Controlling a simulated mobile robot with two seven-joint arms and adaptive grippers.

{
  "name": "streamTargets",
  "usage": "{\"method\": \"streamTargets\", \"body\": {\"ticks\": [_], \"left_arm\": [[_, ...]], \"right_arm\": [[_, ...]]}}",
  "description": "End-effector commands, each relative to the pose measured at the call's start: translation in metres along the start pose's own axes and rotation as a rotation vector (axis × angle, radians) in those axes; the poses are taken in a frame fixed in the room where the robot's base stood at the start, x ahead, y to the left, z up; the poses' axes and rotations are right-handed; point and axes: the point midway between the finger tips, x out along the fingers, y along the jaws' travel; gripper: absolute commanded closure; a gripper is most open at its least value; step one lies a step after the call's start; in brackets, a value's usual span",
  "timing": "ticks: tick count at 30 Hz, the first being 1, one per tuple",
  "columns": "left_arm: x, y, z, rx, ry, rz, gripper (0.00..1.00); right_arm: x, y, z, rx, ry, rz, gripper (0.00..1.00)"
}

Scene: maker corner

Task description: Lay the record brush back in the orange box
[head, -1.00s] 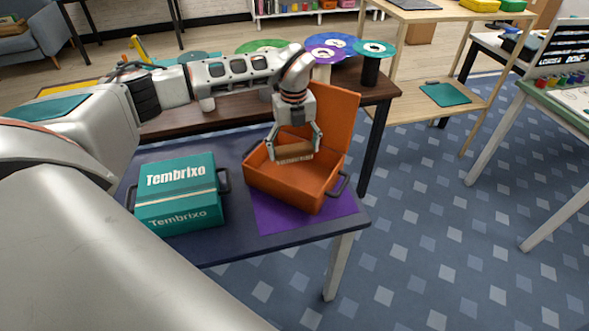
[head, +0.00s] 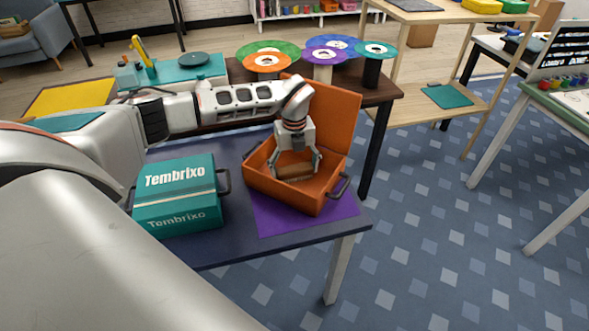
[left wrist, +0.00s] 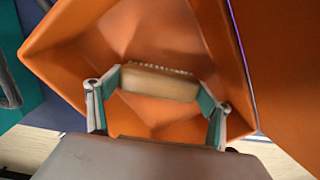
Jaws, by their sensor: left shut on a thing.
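The orange box (head: 275,189) stands open on the dark blue table, partly over a purple mat, with its lid raised at the back. My left gripper (head: 296,172) reaches down inside the box and is shut on the record brush (head: 294,171), a tan block. In the left wrist view the brush (left wrist: 158,82) lies between the two fingertips (left wrist: 160,88), with pale bristles along its far edge. It is low in the box; I cannot tell whether it touches the floor. My right gripper is not in view.
A closed teal Tembrixo box (head: 178,195) stands left of the orange box. The purple mat (head: 305,215) shows in front. Behind, a brown table holds several coloured discs on stands, including an orange one (head: 267,61), and a teal record player (head: 172,74).

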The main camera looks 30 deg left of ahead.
Motion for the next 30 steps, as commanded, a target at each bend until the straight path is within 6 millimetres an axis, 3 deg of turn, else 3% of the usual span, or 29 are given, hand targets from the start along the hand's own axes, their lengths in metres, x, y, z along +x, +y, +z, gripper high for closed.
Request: {"method": "streamTargets", "body": {"ticks": [2, 3, 4, 17, 20, 30], "left_arm": [[0.003, 0.0, 0.0, 0.0, 0.001, 0.001, 0.41], [0.002, 0.0, 0.0, 0.0, 0.001, 0.001, 0.1], [0.002, 0.0, 0.0, 0.0, 0.001, 0.001, 0.04], [-0.003, 0.0, 0.0, 0.0, 0.0, 0.0, 0.04], [-0.015, 0.0, 0.001, -0.001, -0.002, -0.001, 0.04], [-0.084, -0.001, 0.001, -0.001, -0.003, -0.003, 0.04]], "right_arm": [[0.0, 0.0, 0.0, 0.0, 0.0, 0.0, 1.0], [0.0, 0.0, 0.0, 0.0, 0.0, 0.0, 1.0], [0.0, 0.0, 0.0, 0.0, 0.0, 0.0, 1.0], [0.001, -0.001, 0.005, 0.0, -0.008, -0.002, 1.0], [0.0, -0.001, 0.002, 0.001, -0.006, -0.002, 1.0], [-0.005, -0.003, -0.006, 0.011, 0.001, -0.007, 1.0]]}}
